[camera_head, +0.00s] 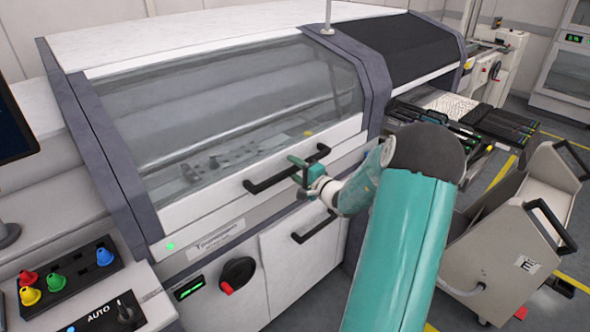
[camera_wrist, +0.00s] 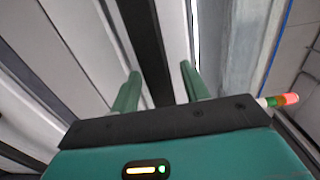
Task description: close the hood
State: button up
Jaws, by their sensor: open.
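The hood (camera_head: 225,105) is a large clear window in a grey and white frame on the machine's front. Its white lower edge lies close above the front panel; I cannot tell whether a small gap is left. A black bar handle (camera_head: 268,181) is fixed on that lower edge. My gripper (camera_head: 298,171) is at the right part of this handle. In the wrist view, my gripper (camera_wrist: 159,72) is open, with a dark bar, likely the handle (camera_wrist: 146,40), running between its two green fingers. Contact cannot be made out.
A second black handle (camera_head: 314,228) is on the cabinet door below. A black rotary switch (camera_head: 238,272) and a button panel (camera_head: 72,270) are at lower left. A dark second cover (camera_head: 400,48) is to the right. A feeder trolley (camera_head: 510,235) stands at the right.

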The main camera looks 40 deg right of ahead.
grip_shut()
jog(key=s+r, duration=0.4)
jog(key=r, duration=0.3)
jog(key=shift+r+g, duration=0.3)
jog(key=shift+g, duration=0.1)
jog(key=shift+d, duration=0.1)
grip_release()
jog(key=shift+s, duration=0.15)
jog(key=s, duration=1.3)
jog(key=shift+s+d+r, duration=0.15)
jog(key=shift+s+r, duration=0.1)
jog(key=shift+r, duration=0.2)
